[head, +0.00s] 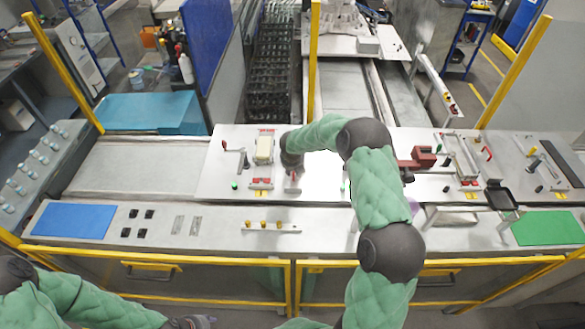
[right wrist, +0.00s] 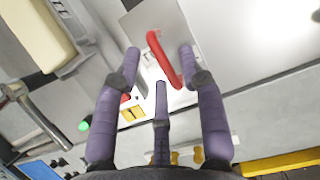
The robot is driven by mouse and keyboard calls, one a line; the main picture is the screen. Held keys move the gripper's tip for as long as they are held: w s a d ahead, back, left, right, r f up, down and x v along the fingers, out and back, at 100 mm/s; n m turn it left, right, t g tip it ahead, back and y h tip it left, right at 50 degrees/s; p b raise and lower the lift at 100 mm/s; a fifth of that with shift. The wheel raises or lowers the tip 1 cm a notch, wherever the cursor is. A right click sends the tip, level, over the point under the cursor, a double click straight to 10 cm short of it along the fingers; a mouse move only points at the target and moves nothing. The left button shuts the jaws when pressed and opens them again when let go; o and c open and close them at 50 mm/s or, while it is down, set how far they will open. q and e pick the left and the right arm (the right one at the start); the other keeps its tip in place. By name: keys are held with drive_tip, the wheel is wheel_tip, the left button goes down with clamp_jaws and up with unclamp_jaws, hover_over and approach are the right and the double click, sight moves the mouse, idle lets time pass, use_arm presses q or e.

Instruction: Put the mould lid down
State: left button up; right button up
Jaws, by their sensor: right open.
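In the right wrist view, a red curved handle (right wrist: 163,60) stands over a flat grey plate (right wrist: 166,18); I cannot tell for sure whether this is the mould lid. My right gripper (right wrist: 160,50) is open, its purple fingers spread on both sides of the red handle without closing on it. In the head view, my right arm reaches left over the bench to the left station, and its fingers are hard to make out. My left gripper (head: 192,322) is low at the bottom edge, partly cut off, and its jaws are unclear.
A cream block (head: 264,149) sits at the left station, beside a green button (head: 234,185). A rail with yellow knobs (head: 270,226) lies in front. A blue mat (head: 75,220) is at left, a green mat (head: 548,228) at right. A yellow frame (head: 200,262) edges the bench.

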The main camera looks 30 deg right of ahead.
drive_tip(key=v, duration=1.1)
